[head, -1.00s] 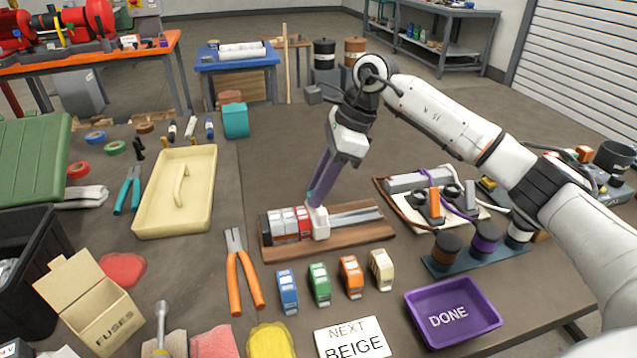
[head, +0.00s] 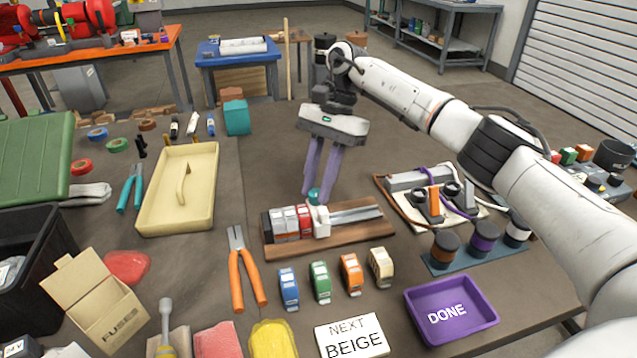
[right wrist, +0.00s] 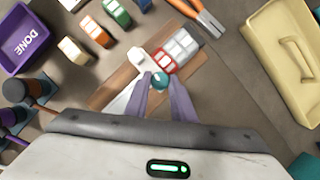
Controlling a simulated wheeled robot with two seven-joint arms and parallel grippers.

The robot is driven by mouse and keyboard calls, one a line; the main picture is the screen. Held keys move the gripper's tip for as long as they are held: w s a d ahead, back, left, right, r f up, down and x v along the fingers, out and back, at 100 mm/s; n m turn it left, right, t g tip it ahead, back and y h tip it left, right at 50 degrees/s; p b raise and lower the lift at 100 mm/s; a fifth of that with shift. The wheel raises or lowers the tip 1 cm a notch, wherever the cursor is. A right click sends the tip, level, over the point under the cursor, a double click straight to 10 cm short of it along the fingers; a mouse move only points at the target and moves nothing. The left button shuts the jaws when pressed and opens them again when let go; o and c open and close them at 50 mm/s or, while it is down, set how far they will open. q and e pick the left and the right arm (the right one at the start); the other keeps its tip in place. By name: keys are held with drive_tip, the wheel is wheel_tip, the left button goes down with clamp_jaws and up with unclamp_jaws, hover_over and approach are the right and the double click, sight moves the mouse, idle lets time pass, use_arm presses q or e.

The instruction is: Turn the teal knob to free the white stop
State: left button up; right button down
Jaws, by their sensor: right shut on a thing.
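The teal knob (head: 313,196) sits on top of the white stop (head: 320,220), which is on the rail (head: 356,216) at the right end of a row of grey, white and red blocks (head: 290,222). My right gripper (head: 315,198) points down over the stop, with its two purple fingers on either side of the knob. In the right wrist view the knob (right wrist: 160,80) shows between the fingertips, and the white stop (right wrist: 139,58) lies beside it. The right gripper is shut on the knob. My left gripper is not in view.
Blue, green, orange and beige blocks (head: 381,267) stand in front of the rail's wooden board (head: 378,232). A card reading "NEXT BEIGE" (head: 352,340) and a purple DONE tray (head: 451,310) are nearer. Orange-handled pliers (head: 245,275) lie left of the board.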

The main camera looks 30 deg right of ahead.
drive_tip(key=shift+n, duration=0.6)
drive_tip(key=c, duration=1.5)
unclamp_jaws()
drive_tip(key=shift+r, duration=0.1)
drive_tip(key=p+v, duration=0.2)
drive_tip(key=v, duration=0.8)
drive_tip(key=shift+w+a+r, duration=0.1)
drive_tip(key=shift+w+a, duration=0.05)
drive_tip(key=shift+w, duration=0.05)
